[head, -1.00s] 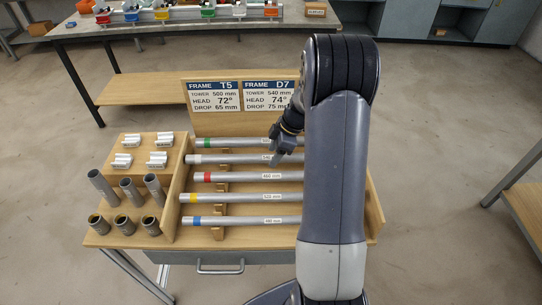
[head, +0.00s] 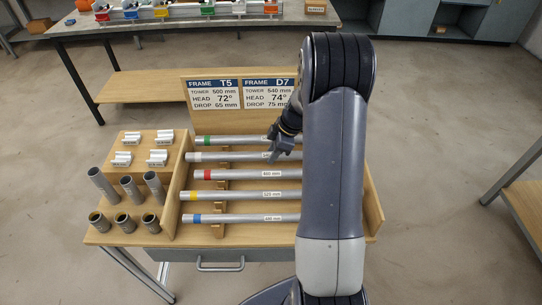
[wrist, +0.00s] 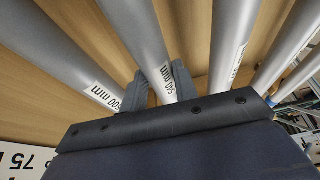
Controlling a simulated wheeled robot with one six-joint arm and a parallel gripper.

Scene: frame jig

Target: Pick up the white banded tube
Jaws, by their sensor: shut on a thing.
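The white banded tube (head: 230,156) lies in the wooden rack, second from the back. It is a grey tube with a white band at its left end. My gripper (head: 277,154) is over its label area, right of the middle of the rack. In the wrist view my gripper (wrist: 163,86) is shut on this tube (wrist: 143,38), one finger on each side, beside a label that appears to read 540 mm. The tube shows no clear lift from the rack. Its right end is hidden behind my arm.
The green banded tube (head: 235,140) lies close behind, and the red banded tube (head: 235,174) close in front. Yellow and blue banded tubes lie further forward. Short tubes and white clamps (head: 157,158) fill the left side. A sign board (head: 237,122) stands behind the rack.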

